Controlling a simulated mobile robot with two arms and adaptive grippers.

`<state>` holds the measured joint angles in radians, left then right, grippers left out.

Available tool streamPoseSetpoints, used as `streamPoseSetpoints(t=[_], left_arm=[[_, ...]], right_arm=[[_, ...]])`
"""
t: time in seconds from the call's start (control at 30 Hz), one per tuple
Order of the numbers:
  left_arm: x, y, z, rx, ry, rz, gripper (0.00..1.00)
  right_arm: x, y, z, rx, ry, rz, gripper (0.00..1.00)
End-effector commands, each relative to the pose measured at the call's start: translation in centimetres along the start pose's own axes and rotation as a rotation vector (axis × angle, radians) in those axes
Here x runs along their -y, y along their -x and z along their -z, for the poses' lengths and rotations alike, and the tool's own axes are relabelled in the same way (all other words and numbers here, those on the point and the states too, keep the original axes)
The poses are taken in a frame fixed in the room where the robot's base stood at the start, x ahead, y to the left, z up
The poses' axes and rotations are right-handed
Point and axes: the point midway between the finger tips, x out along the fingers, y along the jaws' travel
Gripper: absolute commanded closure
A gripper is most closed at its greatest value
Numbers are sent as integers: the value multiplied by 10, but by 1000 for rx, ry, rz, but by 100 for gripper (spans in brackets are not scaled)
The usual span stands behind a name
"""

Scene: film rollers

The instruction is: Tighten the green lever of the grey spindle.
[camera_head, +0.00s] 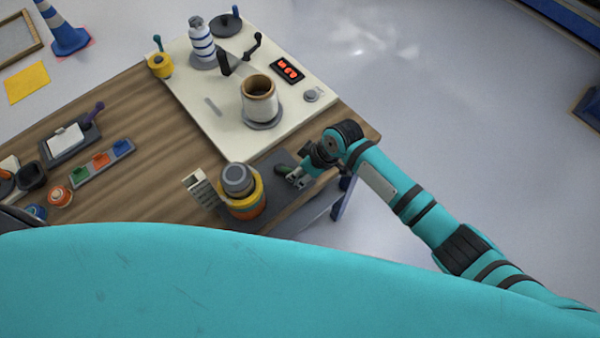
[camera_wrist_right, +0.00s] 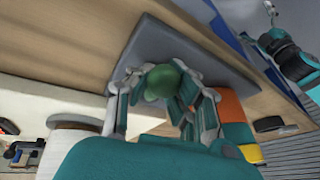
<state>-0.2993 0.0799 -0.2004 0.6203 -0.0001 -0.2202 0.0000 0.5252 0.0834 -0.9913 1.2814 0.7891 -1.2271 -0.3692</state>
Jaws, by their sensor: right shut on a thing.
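The grey spindle (camera_head: 238,179) stands at the table's front edge in the head view, with a yellow and orange roll (camera_head: 244,207) around it. Its green lever (camera_head: 283,169) is just to its right, partly hidden by my right gripper (camera_head: 295,178). In the right wrist view the rounded green lever end (camera_wrist_right: 163,82) sits between the two fingers of my right gripper (camera_wrist_right: 160,95), which is shut on it. The orange part of the roll (camera_wrist_right: 231,106) is beside the right finger. My left gripper is not in view.
A white board (camera_head: 215,108) carries a brown-rimmed roll (camera_head: 260,98), a blue-striped roll (camera_head: 201,45), a crank (camera_head: 240,55) and a red display (camera_head: 287,70). A pale ribbed block (camera_head: 199,189) is left of the spindle. Colored blocks (camera_head: 102,161) lie farther left. Bare wood lies between.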

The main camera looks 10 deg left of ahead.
Motion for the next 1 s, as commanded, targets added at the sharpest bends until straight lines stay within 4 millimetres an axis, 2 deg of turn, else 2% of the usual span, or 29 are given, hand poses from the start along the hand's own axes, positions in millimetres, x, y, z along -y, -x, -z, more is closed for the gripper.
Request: streamPoseSetpoints(t=[0.03, 0.23, 0.57, 0.73, 1.0], left_arm=[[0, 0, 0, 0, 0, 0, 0], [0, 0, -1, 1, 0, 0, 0], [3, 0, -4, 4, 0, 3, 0], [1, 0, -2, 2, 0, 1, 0], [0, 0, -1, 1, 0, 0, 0]], right_arm=[[-6, 5, 4, -13, -3, -15, 82], [-5, 4, 3, -9, -2, -10, 56], [-3, 4, 1, -4, 0, -5, 55], [-3, 27, 1, -7, 1, -7, 55], [-4, 85, 1, -7, 1, -9, 55]])
